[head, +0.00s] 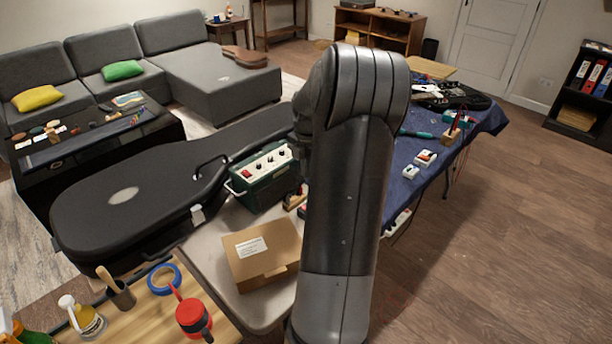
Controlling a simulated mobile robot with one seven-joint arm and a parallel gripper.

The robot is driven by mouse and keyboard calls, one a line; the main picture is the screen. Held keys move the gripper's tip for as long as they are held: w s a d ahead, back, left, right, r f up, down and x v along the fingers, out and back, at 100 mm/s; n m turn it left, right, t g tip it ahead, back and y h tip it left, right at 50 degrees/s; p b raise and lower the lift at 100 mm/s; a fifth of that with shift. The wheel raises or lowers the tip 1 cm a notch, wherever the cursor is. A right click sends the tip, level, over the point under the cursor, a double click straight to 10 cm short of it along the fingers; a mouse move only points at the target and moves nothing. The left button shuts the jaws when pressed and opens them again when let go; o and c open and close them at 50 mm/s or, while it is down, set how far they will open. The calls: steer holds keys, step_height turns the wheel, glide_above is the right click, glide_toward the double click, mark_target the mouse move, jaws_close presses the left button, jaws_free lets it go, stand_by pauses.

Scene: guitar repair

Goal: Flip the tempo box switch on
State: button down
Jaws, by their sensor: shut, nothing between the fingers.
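A dark green box (264,182) with a pale top panel, several dark knobs and a handle stands on the light table beside the guitar case. It may be the tempo box, but I cannot tell for sure. Two small white boxes with coloured tops, one nearer (411,172) and one farther (426,157), lie on the blue cloth to the right. My arm fills the middle of the head view and hides part of the table. My gripper is not visible.
A black guitar case (130,205) lies left of the green box. A cardboard box (262,254) sits in front of it. Open floor (500,240) lies to the right.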

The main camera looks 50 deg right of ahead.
steer(key=shift+s+t, duration=0.5)
steer(key=shift+t, duration=0.2)
steer(key=f, duration=0.4)
steer(key=w+f, duration=0.1)
steer(key=f, duration=0.4)
steer(key=w+f, duration=0.1)
steer(key=f, duration=0.3)
steer(key=shift+w+f, duration=0.1)
steer(key=shift+f, duration=0.3)
